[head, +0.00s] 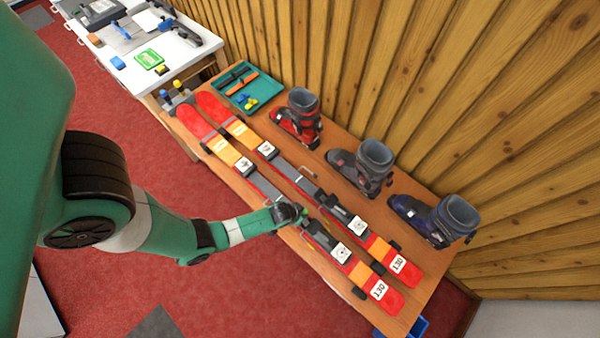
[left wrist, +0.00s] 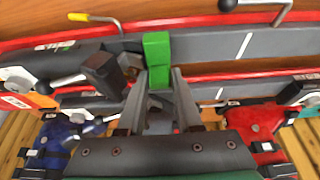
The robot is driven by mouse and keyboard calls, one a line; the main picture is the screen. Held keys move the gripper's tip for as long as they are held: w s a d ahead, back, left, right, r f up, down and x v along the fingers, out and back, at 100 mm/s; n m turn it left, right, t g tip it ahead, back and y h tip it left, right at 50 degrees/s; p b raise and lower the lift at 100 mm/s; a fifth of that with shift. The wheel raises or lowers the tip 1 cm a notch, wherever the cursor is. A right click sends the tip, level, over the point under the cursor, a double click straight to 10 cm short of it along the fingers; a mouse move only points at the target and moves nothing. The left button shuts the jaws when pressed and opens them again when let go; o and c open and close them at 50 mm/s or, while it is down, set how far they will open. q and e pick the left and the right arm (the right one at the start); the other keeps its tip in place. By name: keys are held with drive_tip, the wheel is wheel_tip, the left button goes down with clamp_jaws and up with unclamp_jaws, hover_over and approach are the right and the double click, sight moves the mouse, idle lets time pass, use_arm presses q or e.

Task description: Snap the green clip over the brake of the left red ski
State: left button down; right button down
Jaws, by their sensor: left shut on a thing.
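Two red skis lie side by side lengthwise on the wooden bench. The left red ski (head: 273,190) is the one nearer my arm. My left gripper (head: 297,214) is over its middle, by the binding. It is shut on the green clip (left wrist: 157,60), which sticks out past the fingertips in the left wrist view; only a bit of green shows in the head view. A brake arm with a yellow tip (left wrist: 78,17) shows left of the clip in the left wrist view. The clip looks apart from it; contact with the ski cannot be told. My right gripper is not in view.
A red boot (head: 298,118), a grey boot (head: 364,168) and a blue boot (head: 437,219) stand behind the right ski (head: 313,190), along the wooden wall. A teal tray (head: 270,87) with tools lies at the bench's far end. A white table (head: 170,75) stands beyond.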

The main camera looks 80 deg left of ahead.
use_arm(q)
drive_tip(key=shift+f, duration=0.3)
drive_tip(key=shift+r, duration=0.1)
drive_tip(key=c, duration=0.7)
unclamp_jaws()
drive_tip(key=shift+o, duration=0.9)
drive_tip(key=shift+a, duration=0.15)
drive_tip(key=shift+o, duration=0.9)
drive_tip(key=shift+s, duration=0.1)
drive_tip(key=shift+o, duration=0.3)
drive_tip(key=shift+d, duration=0.25)
drive_tip(key=shift+a+r, duration=0.1)
drive_tip(key=shift+r, duration=0.05)
